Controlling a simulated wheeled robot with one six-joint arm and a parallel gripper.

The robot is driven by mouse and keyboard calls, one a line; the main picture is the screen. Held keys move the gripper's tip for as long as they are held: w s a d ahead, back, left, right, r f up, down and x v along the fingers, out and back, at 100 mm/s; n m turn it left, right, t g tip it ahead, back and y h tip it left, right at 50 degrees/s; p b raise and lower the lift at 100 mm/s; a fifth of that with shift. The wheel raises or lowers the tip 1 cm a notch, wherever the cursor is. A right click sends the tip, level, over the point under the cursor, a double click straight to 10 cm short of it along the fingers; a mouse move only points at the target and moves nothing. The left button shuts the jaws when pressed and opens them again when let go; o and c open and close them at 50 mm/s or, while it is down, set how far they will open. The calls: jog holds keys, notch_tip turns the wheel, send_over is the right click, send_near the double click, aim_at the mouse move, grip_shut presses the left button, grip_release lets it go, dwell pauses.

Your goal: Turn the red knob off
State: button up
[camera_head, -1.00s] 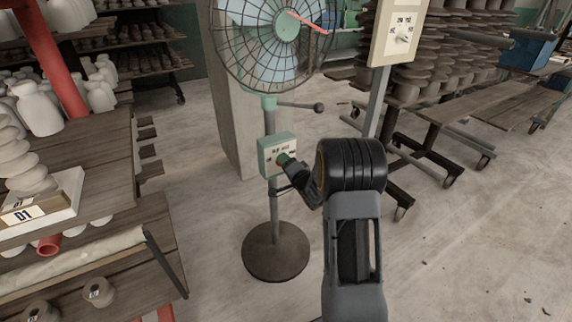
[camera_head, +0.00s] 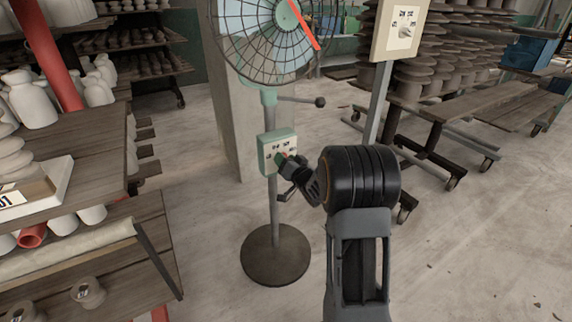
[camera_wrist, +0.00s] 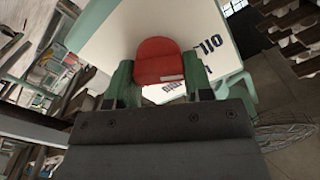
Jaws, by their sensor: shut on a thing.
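The red knob (camera_wrist: 160,62) sits on the white face of a green control box (camera_wrist: 218,28) in the wrist view. Dark printed marks show on the face beside it, partly hidden. My gripper (camera_wrist: 158,85) has one green-sided finger on each side of the knob and is shut on it. In the head view the control box (camera_head: 265,152) is mounted on the stand of a green fan (camera_head: 268,40), and my gripper (camera_head: 287,158) reaches it from the right. The knob is mostly hidden there by my gripper.
A bench with white pottery (camera_head: 32,105) stands at the left. The fan's round base (camera_head: 276,262) is on the floor. Floor at lower right is clear.

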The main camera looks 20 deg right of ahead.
jog(key=shift+n+b, duration=0.3)
jog(key=shift+n, duration=0.2)
dwell(0.3)
jog(key=o, duration=0.9)
jog(key=s+p, duration=0.1)
jog(key=s, duration=0.3)
jog(key=s+d+p, duration=0.1)
jog(key=s, duration=0.4)
jog(key=s+p, duration=0.1)
jog(key=s, duration=0.3)
jog(key=shift+s+d, duration=0.2)
jog(key=shift+s, duration=0.15)
